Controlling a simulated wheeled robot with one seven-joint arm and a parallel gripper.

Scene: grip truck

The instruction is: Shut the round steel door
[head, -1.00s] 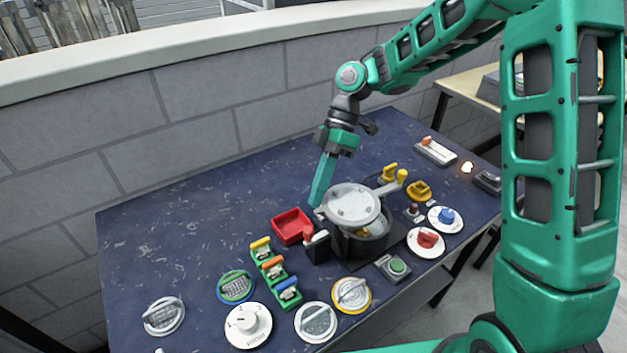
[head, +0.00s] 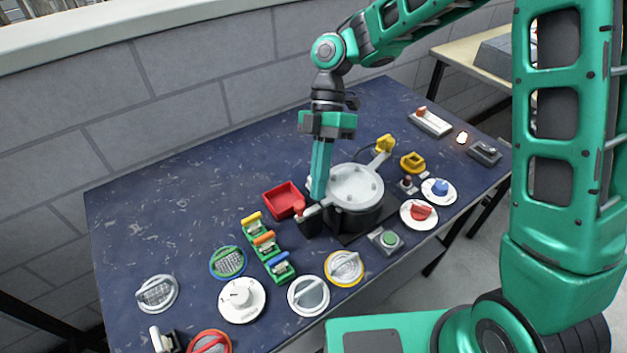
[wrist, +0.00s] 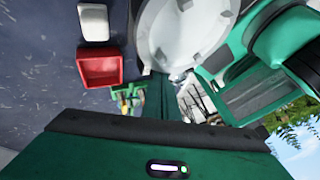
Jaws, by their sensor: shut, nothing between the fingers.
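The round steel door (head: 354,187) lies flat over the top of a dark round pot-like body (head: 356,219) in the head view. It looks level on the rim, though I cannot tell whether it is fully seated. My gripper (head: 318,196) is shut and empty, pointing down at the left edge of the door. Whether it touches the door is unclear. In the wrist view the door (wrist: 185,32) shows large and pale at the top, beside my gripper. A yellow-topped hinge or handle (head: 384,145) stands behind the door.
A red tray (head: 281,201) and a red-and-white latch piece (head: 308,212) stand left of the pot. A green button (head: 389,239), a red knob (head: 419,212) and a blue knob (head: 439,187) are near its right.

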